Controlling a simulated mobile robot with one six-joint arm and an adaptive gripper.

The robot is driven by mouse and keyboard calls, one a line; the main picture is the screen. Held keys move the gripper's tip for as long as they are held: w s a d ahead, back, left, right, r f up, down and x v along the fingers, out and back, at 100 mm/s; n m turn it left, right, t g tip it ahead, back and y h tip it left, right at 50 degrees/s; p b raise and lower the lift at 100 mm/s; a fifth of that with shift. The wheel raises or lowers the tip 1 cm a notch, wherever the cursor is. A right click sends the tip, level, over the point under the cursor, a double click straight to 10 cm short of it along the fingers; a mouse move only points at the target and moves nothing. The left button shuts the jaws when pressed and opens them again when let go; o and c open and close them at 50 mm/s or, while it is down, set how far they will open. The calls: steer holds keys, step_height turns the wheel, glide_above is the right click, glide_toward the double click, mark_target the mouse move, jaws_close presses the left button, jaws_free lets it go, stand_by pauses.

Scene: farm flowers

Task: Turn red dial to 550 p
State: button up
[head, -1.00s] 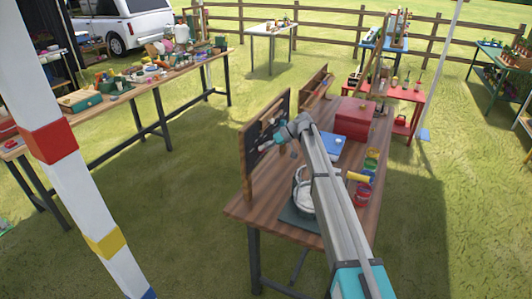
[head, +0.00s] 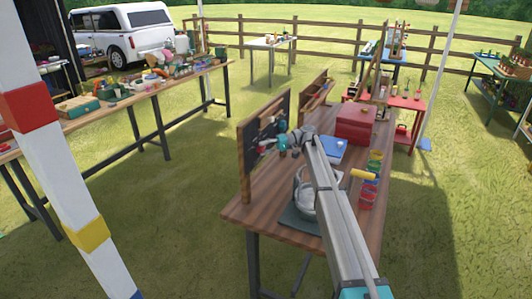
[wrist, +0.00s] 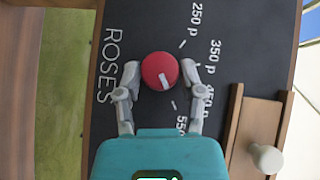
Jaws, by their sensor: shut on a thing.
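The red dial (wrist: 157,62) is on a dark board (wrist: 115,115) in the wrist view. Its white pointer mark (wrist: 164,80) points down and slightly right, roughly at the tick (wrist: 174,105) beside the label 550 p (wrist: 181,126). My gripper (wrist: 160,74) is shut on the dial, one finger on each side. In the head view, the board (head: 254,160) stands upright on a wooden table (head: 255,205), and my gripper (head: 279,143) is at its face. The dial is too small to tell there.
A wooden frame with a pale knob (wrist: 267,158) is at lower right in the wrist view. Grass lies around.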

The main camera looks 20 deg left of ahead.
steer(key=shift+a, duration=0.15)
steer(key=o, duration=1)
steer(key=shift+a, duration=0.1)
steer(key=shift+o, duration=0.7)
steer(key=shift+s, duration=0.1)
